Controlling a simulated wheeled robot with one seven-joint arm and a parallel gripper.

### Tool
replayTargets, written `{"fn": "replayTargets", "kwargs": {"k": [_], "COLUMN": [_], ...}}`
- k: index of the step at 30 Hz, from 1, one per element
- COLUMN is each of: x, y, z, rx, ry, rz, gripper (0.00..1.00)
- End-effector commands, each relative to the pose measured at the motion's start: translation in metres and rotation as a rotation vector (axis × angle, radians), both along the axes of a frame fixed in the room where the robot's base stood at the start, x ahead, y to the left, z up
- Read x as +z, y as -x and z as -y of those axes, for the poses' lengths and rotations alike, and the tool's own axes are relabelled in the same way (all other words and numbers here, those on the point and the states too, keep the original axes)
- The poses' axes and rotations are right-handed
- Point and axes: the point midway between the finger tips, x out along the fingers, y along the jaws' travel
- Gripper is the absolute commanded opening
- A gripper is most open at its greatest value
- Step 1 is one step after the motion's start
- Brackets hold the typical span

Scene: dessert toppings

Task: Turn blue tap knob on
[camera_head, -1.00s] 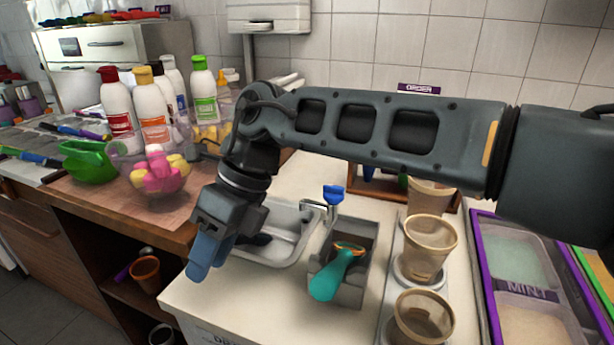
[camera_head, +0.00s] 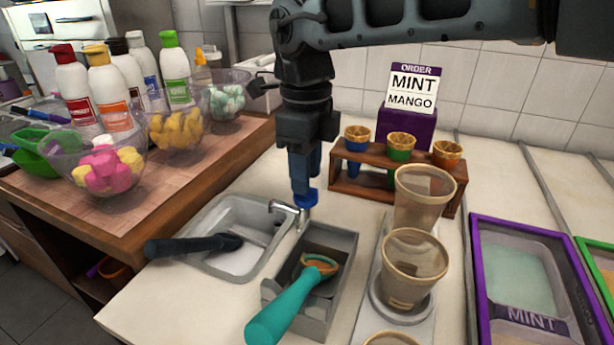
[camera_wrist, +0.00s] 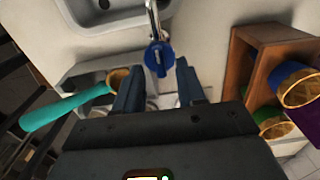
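The blue tap knob (camera_head: 306,198) sits on top of the metal tap (camera_head: 290,210) at the right rim of the small sink (camera_head: 205,222). My gripper (camera_head: 304,185) points down just above and behind the knob in the head view, its blue fingers close to it. In the wrist view the knob (camera_wrist: 158,58) lies ahead of and between the two fingertips (camera_wrist: 160,80), which are spread apart with a gap. The gripper is open and empty. Whether a finger touches the knob cannot be told.
A teal-handled scoop (camera_head: 284,305) rests in a grey holder (camera_head: 343,262) right of the sink. A wooden cone rack (camera_head: 372,188) stands close to the right of the gripper. Mesh cups (camera_head: 414,262) stand farther right.

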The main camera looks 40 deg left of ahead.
Motion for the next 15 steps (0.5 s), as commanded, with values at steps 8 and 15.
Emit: {"fn": "replayTargets", "kwargs": {"k": [8, 15], "x": [-0.019, -0.019], "y": [0.000, 0.000], "z": [0.000, 0.000], "rx": [0.000, 0.000], "ry": [0.000, 0.000], "rz": [0.000, 0.000], "gripper": [0.39, 0.37]}}
